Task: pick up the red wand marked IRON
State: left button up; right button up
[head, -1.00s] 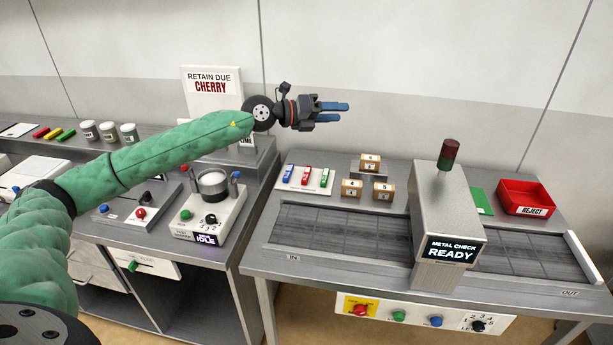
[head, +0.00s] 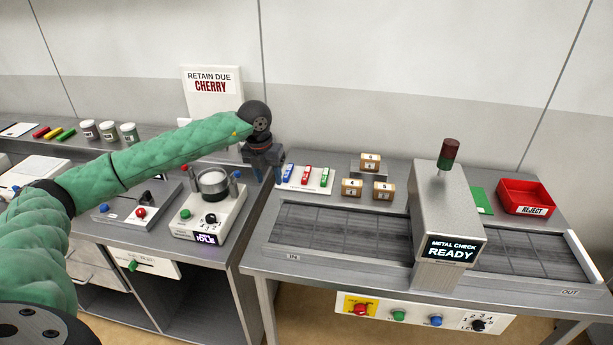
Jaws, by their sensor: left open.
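Three small wands, blue (head: 288,173), red (head: 306,175) and green (head: 324,178), lie side by side on a white holder (head: 315,188) at the back left of the metal check table. The red wand is the middle one; its lettering is too small to read. My left gripper (head: 268,177) points down, open, just left of the blue wand and a short way from the red one. Its fingers look blue and are partly seen against the machine and table edge. My right gripper is not in view.
Small numbered boxes (head: 352,188) stand right of the holder. The metal check unit (head: 445,215), with a red-green lamp (head: 449,155), stands over the conveyor (head: 340,228). A red reject bin (head: 526,195) is at the far right. A mixer-like device (head: 210,210) sits on the left bench.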

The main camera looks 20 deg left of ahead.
aim_at(305, 175)
jog(key=i, duration=1)
